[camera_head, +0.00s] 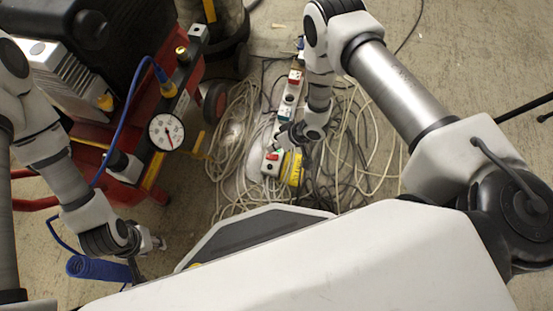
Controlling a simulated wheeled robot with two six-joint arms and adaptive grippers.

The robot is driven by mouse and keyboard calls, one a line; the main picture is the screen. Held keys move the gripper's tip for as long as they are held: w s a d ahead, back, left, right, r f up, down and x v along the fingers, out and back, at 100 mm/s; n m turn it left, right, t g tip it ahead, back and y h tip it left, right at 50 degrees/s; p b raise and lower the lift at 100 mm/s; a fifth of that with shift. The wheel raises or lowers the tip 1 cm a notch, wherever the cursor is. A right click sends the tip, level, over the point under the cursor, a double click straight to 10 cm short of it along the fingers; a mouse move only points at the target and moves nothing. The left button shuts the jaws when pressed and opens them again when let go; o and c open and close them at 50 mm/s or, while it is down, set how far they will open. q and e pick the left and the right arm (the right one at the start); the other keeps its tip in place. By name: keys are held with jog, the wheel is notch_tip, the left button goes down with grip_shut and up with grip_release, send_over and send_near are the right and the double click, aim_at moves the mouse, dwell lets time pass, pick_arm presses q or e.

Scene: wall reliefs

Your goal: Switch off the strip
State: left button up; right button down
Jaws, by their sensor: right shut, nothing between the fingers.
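A white power strip (289,96) with red parts lies on the floor among tangled cables, running from upper middle down toward the picture's centre. A red switch-like part (272,157) shows near its lower end, beside a yellow plug or label (293,168).
Loose pale and dark cables (235,150) surround the strip. A red compressor with a pressure gauge (166,132) and a blue hose (128,98) stands at the left. A dark round canister (228,35) is at the back. Bare concrete floor is open at upper right.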

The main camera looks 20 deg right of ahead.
aim_at(270, 157)
pick_arm(q)
jog(key=shift+f+b, duration=0.7)
jog(key=shift+f, duration=0.45)
pick_arm(e)
jog(key=shift+s+d+f, duration=0.1)
jog(key=shift+d+f, duration=0.05)
jog(key=shift+f, duration=0.6)
jog(key=shift+s+d+f, duration=0.1)
jog(key=shift+f, duration=0.65)
pick_arm(q)
jog(key=shift+f+b, duration=0.3)
pick_arm(e)
jog(key=shift+d+f, duration=0.1)
jog(key=shift+f, duration=0.3)
pick_arm(q)
jog(key=shift+f+b, duration=0.3)
pick_arm(e)
jog(key=shift+f, duration=0.4)
jog(key=shift+r, duration=0.1)
pick_arm(q)
jog(key=shift+r+p, duration=0.6)
jog(key=shift+r, duration=0.05)
pick_arm(e)
jog(key=shift+r, duration=0.75)
